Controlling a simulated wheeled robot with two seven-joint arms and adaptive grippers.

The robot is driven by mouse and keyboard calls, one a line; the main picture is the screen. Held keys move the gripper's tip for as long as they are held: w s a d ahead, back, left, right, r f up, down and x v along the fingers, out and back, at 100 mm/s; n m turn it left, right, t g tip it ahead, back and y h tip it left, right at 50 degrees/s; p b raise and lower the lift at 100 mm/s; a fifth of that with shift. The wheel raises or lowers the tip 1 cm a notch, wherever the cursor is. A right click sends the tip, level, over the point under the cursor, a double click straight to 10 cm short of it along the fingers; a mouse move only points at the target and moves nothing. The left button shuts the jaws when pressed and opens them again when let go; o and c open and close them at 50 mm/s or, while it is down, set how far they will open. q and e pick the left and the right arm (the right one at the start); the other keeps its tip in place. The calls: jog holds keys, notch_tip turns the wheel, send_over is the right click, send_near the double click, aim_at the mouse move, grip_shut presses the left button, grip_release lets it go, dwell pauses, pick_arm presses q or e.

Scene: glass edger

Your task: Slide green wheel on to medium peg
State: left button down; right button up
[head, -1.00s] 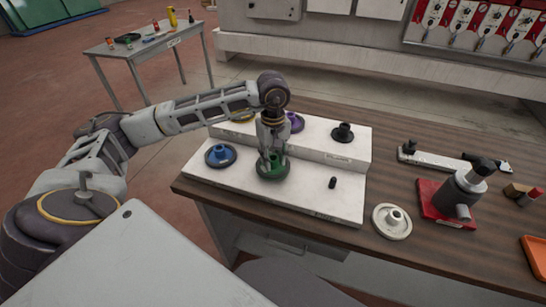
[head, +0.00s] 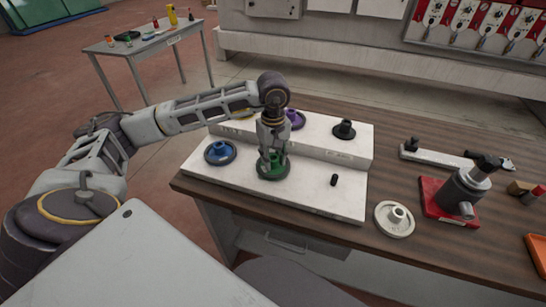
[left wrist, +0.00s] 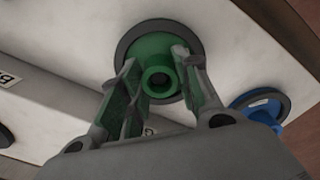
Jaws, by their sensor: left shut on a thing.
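The green wheel (head: 273,170) has a dark rim and a raised hub, and sits at the front step of the white stepped stand (head: 230,178). My left gripper (head: 272,158) comes down on it from above and is shut on its hub. In the left wrist view the two fingers are on either side of the green hub (left wrist: 160,80). A short bare black peg (head: 334,180) stands to the right on the same step. Whether a peg is under the green wheel is hidden. My right gripper is not in view.
A blue wheel (head: 220,152) lies left of the green one. Purple (head: 295,120) and black (head: 344,130) wheels are on the upper step. A white wheel (head: 394,219) and a red-based device (head: 450,204) stand on the wooden table to the right.

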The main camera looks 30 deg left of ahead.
pick_arm(q)
jog(key=shift+f, duration=0.2)
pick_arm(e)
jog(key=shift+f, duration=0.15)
pick_arm(q)
jog(key=c, duration=1)
grip_release()
jog(key=shift+o, duration=0.2)
jog(key=shift+a+r, duration=0.1)
jog(key=shift+r, duration=3.9)
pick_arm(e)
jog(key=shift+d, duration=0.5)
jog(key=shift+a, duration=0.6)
pick_arm(q)
notch_tip(320, 180, up, 12)
jog(key=p, duration=1.2)
jog(key=shift+r, duration=0.15)
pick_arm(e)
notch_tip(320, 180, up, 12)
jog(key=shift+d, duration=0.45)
